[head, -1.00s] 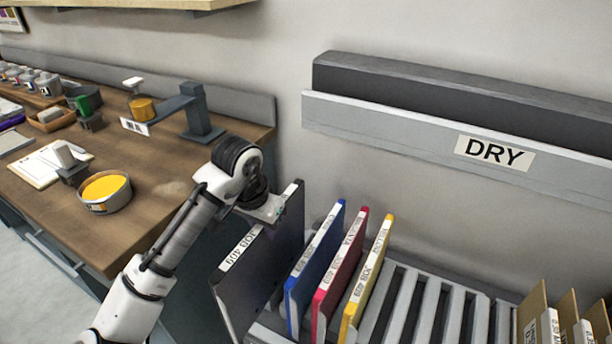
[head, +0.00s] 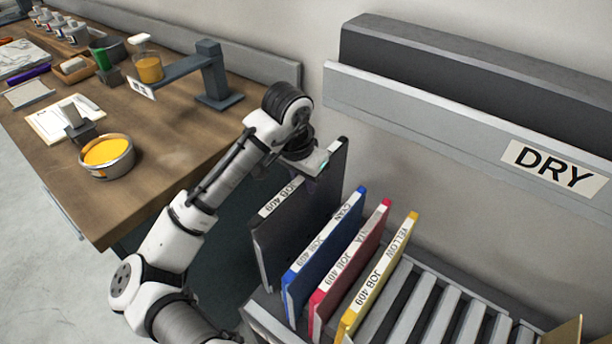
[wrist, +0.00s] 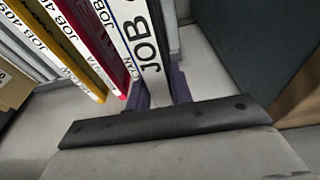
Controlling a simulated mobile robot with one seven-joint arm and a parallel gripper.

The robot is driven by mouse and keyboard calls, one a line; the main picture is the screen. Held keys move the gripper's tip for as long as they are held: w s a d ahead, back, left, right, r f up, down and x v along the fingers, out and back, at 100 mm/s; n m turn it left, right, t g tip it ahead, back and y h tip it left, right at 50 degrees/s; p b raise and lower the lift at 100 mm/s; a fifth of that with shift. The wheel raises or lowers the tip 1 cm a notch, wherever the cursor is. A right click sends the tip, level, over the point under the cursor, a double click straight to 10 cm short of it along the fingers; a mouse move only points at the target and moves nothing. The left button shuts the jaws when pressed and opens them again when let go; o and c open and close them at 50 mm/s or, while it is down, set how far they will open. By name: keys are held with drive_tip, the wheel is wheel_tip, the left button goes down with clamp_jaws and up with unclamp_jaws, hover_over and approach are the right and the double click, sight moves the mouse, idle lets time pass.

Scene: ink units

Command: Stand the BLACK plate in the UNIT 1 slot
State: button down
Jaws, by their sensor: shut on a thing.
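My gripper (head: 312,168) is shut on the top edge of the black plate (head: 292,226), labelled JOB 409. It holds the plate upright at the left end of the rack (head: 262,326), left of the blue plate and with its top higher. Whether its lower edge is in a slot is hidden. In the wrist view, the black plate's white JOB label (wrist: 142,45) shows near the fingers (wrist: 178,86). The blue (head: 328,245), magenta (head: 352,262) and yellow (head: 382,275) plates stand side by side in the rack. No UNIT 1 marking is readable.
Empty rack slots (head: 430,308) lie right of the yellow plate. A grey ledge marked DRY (head: 553,164) runs along the wall above. The wooden bench (head: 165,195) at left carries a yellow ink tin (head: 107,155) and a grey stand (head: 212,75).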

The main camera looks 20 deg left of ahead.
drive_tip(key=b, duration=0.4)
hover_over(304, 217)
drive_tip(key=w, duration=0.2)
drive_tip(key=f, duration=0.5)
drive_tip(key=shift+a+f, duration=0.2)
drive_tip(key=shift+a, duration=0.1)
drive_tip(key=shift+s+a+b+x, duration=0.1)
drive_tip(key=shift+s+b+x, duration=0.15)
drive_tip(key=shift+b+x, duration=0.8)
drive_tip(key=shift+s+a+b+x, duration=0.15)
drive_tip(key=shift+b+x, duration=0.45)
drive_tip(key=shift+x, duration=0.75)
drive_tip(key=shift+s+a+b+x, duration=0.1)
drive_tip(key=shift+s+b+x, duration=0.2)
drive_tip(key=shift+b+x, duration=0.7)
drive_tip(key=shift+d+f, duration=0.1)
drive_tip(key=shift+f, duration=0.6)
drive_tip(key=c, duration=1.2)
unclamp_jaws()
drive_tip(key=shift+o, duration=0.2)
drive_tip(key=p+v, duration=0.1)
drive_tip(key=v, duration=1.2)
drive_tip(key=shift+r, duration=0.4)
drive_tip(key=shift+r+p, duration=0.1)
drive_tip(key=shift+p, duration=0.2)
